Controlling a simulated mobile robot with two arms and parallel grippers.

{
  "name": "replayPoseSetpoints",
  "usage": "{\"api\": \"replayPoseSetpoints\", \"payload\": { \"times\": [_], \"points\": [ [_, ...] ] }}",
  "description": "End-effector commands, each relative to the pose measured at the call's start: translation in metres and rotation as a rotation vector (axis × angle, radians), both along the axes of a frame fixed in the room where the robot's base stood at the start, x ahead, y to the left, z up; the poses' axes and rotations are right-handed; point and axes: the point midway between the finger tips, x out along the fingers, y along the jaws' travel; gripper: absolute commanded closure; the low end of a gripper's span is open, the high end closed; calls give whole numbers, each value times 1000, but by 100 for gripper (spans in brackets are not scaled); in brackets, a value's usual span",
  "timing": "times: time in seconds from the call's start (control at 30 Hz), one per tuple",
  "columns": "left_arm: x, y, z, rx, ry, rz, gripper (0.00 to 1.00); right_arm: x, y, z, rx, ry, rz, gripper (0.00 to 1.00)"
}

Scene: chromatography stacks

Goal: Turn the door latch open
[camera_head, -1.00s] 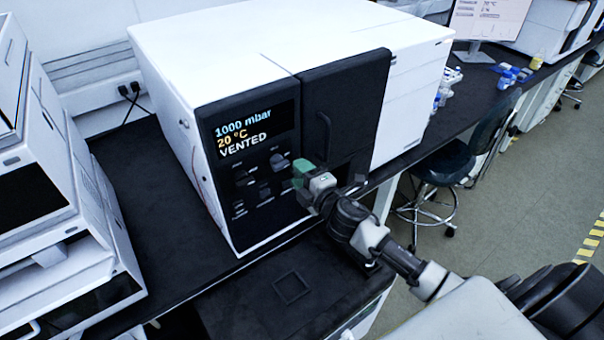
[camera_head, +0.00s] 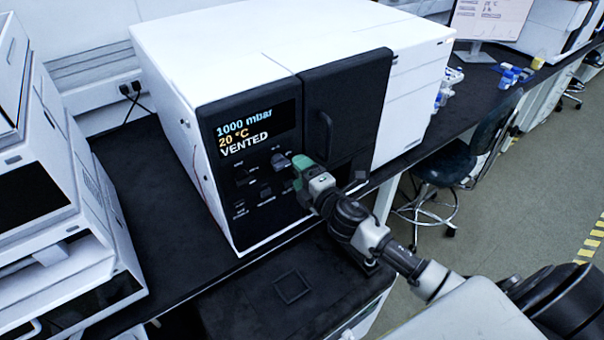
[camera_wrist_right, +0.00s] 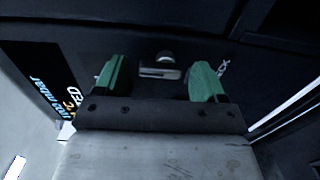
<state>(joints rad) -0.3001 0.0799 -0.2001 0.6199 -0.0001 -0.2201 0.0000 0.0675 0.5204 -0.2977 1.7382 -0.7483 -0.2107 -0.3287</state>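The black door (camera_head: 348,95) with its upright handle (camera_head: 325,130) is on the front of the white instrument and looks closed. A small metallic latch (camera_wrist_right: 162,66) shows in the right wrist view, ahead of and between my right fingertips, with space on both sides. White lettering, partly hidden by a finger, is beside it. My right gripper (camera_wrist_right: 158,78) is open, with green fingers. In the head view the right gripper (camera_head: 301,165) is at the front panel, below and left of the door handle, and hides part of the panel. Contact cannot be told. My left gripper is out of view.
The panel display (camera_head: 245,130) reads 1000 mbar, 20 °C, VENTED. Dark knobs and labels (camera_head: 264,190) sit below it. White stacked units (camera_head: 75,240) stand at left. A chair (camera_head: 450,165) stands at right. The dark bench (camera_head: 150,190) is clear between the units.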

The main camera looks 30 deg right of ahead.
Motion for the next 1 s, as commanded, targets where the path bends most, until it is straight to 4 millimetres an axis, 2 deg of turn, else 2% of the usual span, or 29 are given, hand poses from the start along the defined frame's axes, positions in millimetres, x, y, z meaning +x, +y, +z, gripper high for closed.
{"api": "replayPoseSetpoints", "payload": {
  "times": [0.27,0.37,0.7,0.83,1.0],
  "points": [
    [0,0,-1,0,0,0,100,-2,-1,-1,2,1,-1,30],
    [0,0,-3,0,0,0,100,-10,-2,-2,2,2,-1,30],
    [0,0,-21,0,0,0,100,-75,-11,-5,0,4,0,30],
    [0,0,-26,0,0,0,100,-93,-13,-3,2,3,0,30],
    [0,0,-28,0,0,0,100,-105,-15,-1,1,1,0,30]
  ]
}}
